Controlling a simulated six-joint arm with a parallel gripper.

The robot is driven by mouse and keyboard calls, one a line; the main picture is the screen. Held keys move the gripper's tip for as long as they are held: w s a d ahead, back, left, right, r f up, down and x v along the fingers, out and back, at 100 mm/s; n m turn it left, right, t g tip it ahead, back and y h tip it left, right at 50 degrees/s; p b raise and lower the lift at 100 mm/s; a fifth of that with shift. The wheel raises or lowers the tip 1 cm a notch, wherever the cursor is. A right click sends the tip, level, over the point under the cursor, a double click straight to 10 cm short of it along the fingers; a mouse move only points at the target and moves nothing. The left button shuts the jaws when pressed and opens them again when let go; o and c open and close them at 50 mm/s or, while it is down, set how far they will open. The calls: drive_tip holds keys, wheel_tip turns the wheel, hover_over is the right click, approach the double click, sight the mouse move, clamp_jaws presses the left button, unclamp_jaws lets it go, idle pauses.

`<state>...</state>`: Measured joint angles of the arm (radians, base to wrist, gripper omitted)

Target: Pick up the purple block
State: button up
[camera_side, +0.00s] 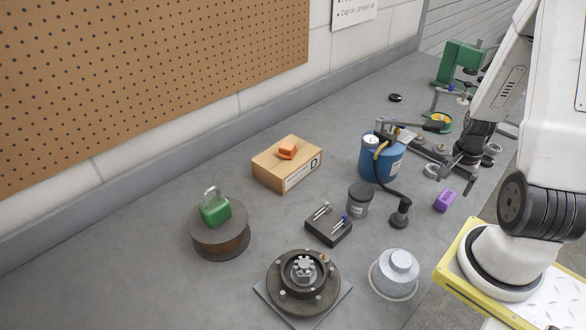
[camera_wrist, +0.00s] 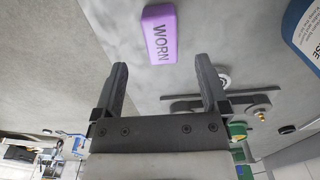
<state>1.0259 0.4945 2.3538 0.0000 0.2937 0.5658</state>
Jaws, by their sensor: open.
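The purple block (camera_side: 445,200) lies on the grey bench, to the right of the blue canister in the side view. In the wrist view the purple block (camera_wrist: 159,33) shows dark lettering reading "WORN" and lies beyond the fingertips, roughly between their lines. My gripper (camera_side: 460,177) is above the bench, close to the block and slightly to its upper right in the side view. In the wrist view my gripper (camera_wrist: 162,75) has its two dark fingers spread apart with nothing between them.
A blue canister (camera_side: 380,160) with a black hose stands left of the block. A black hose foot (camera_side: 400,214), a dark jar (camera_side: 358,199) and a silver lidded can (camera_side: 395,275) stand nearby. A wooden box (camera_side: 270,167), a brown spool (camera_side: 222,242) and a flanged hub (camera_side: 303,285) lie farther left.

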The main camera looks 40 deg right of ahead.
sight(447, 196)
drive_tip(key=shift+f, duration=0.3)
drive_tip(key=shift+f, duration=0.1)
drive_tip(key=shift+d+f, duration=0.1)
drive_tip(key=shift+f, duration=2.4)
clamp_jaws()
